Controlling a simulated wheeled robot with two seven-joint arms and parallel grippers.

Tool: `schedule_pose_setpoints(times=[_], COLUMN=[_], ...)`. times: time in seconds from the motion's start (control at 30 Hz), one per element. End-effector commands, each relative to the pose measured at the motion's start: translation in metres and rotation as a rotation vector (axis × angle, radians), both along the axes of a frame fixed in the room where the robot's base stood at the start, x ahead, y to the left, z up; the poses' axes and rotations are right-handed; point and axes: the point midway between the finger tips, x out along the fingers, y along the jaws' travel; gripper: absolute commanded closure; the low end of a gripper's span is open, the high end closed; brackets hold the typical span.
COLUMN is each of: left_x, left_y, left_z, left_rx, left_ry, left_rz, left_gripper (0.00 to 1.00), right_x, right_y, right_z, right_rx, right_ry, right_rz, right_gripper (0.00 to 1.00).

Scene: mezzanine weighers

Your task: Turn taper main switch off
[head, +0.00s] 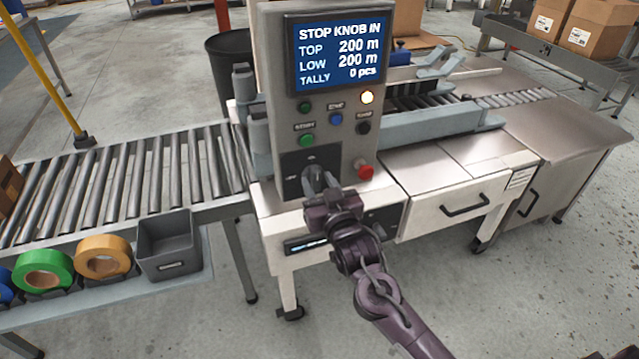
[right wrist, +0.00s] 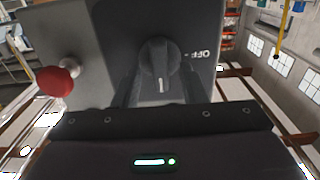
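The taper's main switch is a dark rotary knob on a black plate (head: 292,163), low on the grey control panel (head: 345,120). In the head view my right gripper (head: 318,184) is in front of the knob and partly hides it. In the right wrist view the knob (right wrist: 158,60) lies between the two fingers of my right gripper (right wrist: 158,88), which stand apart on either side of it. Contact cannot be told. The knob's white mark points down in that view, and the OFF label is to its right. My left gripper is not in view.
A red stop knob (head: 365,172) sticks out right of the switch, close to my gripper. Several push buttons and a lit screen (head: 338,52) are above. A roller conveyor (head: 120,185) runs left, with tape rolls and a grey bin (head: 168,245) below it.

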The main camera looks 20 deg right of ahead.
Motion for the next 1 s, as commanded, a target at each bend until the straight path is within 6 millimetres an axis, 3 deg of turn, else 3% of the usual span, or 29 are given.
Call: schedule_pose_setpoints(times=[0.2,0.5,1.0], left_x=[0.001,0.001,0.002], left_y=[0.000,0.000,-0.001], left_z=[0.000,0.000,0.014], left_rx=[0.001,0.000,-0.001], left_ry=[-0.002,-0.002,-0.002], left_rz=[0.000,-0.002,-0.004], left_gripper=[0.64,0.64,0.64], right_x=[0.000,0.000,0.000], right_y=[0.000,0.000,0.001], right_z=[0.000,0.000,0.002], right_rx=[0.000,0.000,-0.114], right_ry=[0.001,0.001,-0.002], right_rz=[0.000,0.001,0.001], right_gripper=[0.62,1.00,1.00])
